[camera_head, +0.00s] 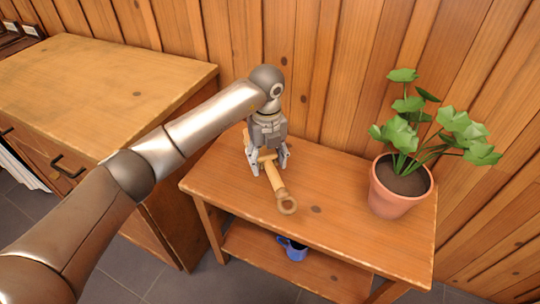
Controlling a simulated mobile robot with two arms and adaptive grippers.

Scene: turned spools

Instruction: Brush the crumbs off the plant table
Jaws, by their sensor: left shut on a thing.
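The plant table (336,203) is a small wooden table with a lower shelf, standing against the wood-panelled wall. My left gripper (268,164) is over the left part of its top, shut on a tan brush (274,183). The brush handle points toward the table's front edge and ends in a ring. The brush's far end is mostly hidden behind the gripper. I cannot make out crumbs on the tabletop; a few dark round spots look like knots in the wood. My right gripper does not show.
A potted green plant (399,190) in a terracotta pot stands on the right of the table. A blue mug (294,249) is on the lower shelf (330,272). A larger wooden cabinet (110,75) stands at the left. The middle of the tabletop is clear.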

